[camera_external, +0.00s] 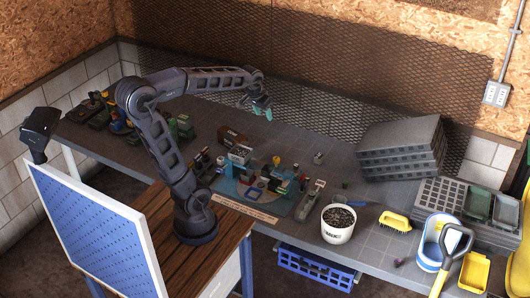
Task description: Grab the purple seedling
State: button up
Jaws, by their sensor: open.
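A small dark purple thing (398,262), which looks like the purple seedling, lies near the front edge of the grey table on the right. It is too small to make out its shape. My gripper (262,108) is open and hangs above the back of the table, near the mesh wall. It is far to the left of the purple thing and well behind it. Nothing shows between its fingers.
Stacked grey trays (402,150) are at the back right. A yellow-handled shovel (452,255) and a blue-and-white bucket (434,240) are at the right. Tools and small items clutter the middle.

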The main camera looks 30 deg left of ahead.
jog(key=w+d+f+m, duration=0.15)
jog(key=w+d, duration=0.25)
jog(key=d, duration=0.5)
jog(key=w+d+f+m, duration=0.15)
jog(key=w+d, duration=0.25)
jog(key=d, duration=0.6)
jog(key=w+d+f+m+g, duration=0.1)
jog(key=d+f, duration=0.3)
jog(key=d, duration=0.5)
jog(key=d+f+g, duration=0.1)
jog(key=d+f, duration=0.2)
jog(key=d, duration=0.5)
jog(key=m, duration=0.4)
send_near(398, 261)
jog(key=f, duration=0.5)
jog(key=shift+w+d+f, duration=0.1)
jog(key=shift+w+d, duration=0.1)
jog(key=shift+w, duration=0.1)
jog(key=shift+w+d+f, duration=0.1)
jog(key=shift+w+f, duration=0.05)
jog(key=shift+f, duration=0.75)
jog(key=shift+w+d+f, duration=0.1)
jog(key=shift+w+f, duration=0.1)
jog(key=shift+f, duration=0.65)
jog(key=shift+w+d+f, duration=0.1)
jog(key=shift+w+f, duration=0.05)
jog(key=shift+f, duration=0.75)
jog(key=c, duration=1.1)
